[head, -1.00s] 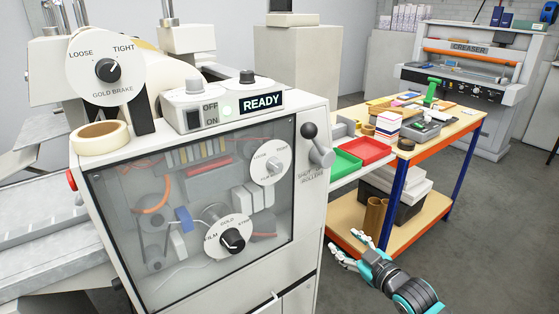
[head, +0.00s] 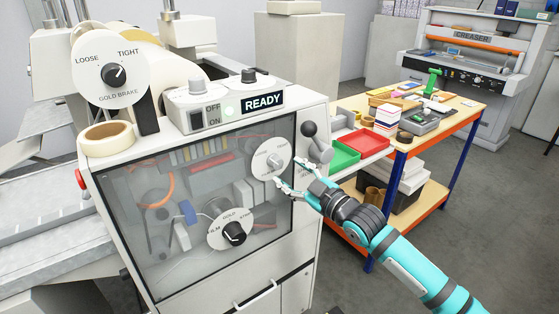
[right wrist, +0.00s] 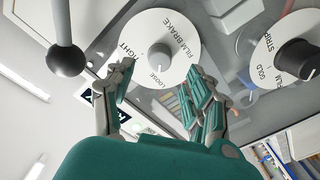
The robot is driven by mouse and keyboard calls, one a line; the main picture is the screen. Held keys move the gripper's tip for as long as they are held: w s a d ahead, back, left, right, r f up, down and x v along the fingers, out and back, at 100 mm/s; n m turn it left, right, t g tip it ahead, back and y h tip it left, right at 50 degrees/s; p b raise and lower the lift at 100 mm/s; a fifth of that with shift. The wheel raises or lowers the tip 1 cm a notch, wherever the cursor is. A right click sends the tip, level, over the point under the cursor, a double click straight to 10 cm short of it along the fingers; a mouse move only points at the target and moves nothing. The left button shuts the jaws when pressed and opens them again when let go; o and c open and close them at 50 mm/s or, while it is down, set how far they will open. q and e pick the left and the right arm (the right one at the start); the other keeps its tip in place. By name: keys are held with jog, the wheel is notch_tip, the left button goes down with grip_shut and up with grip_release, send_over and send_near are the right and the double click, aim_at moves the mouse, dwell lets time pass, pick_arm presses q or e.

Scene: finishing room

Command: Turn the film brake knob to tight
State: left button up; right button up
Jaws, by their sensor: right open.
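The film brake knob (head: 273,160) is a small light grey knob on a white round dial (head: 264,167), at the upper right of the machine's clear front cover. In the right wrist view the knob (right wrist: 160,53) sits in the middle of its dial, with LOOSE, TIGHT and FILM BRAKE printed around it. Which mark it points at is hard to tell. My right gripper (head: 287,174) is open at the dial's right side. In the right wrist view its fingers (right wrist: 162,70) are spread to either side of the knob, apart from it. My left gripper is not in view.
A lever with a black ball (head: 309,129) stands close by my right gripper. A black-knobbed dial (head: 233,233) is lower on the cover, and the gold brake dial (head: 114,75) is at the upper left. A table with trays (head: 360,145) stands behind my right arm.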

aim_at(279, 165)
jog(key=shift+p+x, duration=0.35)
jog(key=shift+x, duration=2.4)
jog(key=shift+d, duration=0.1)
jog(key=shift+c, duration=0.2)
grip_shut()
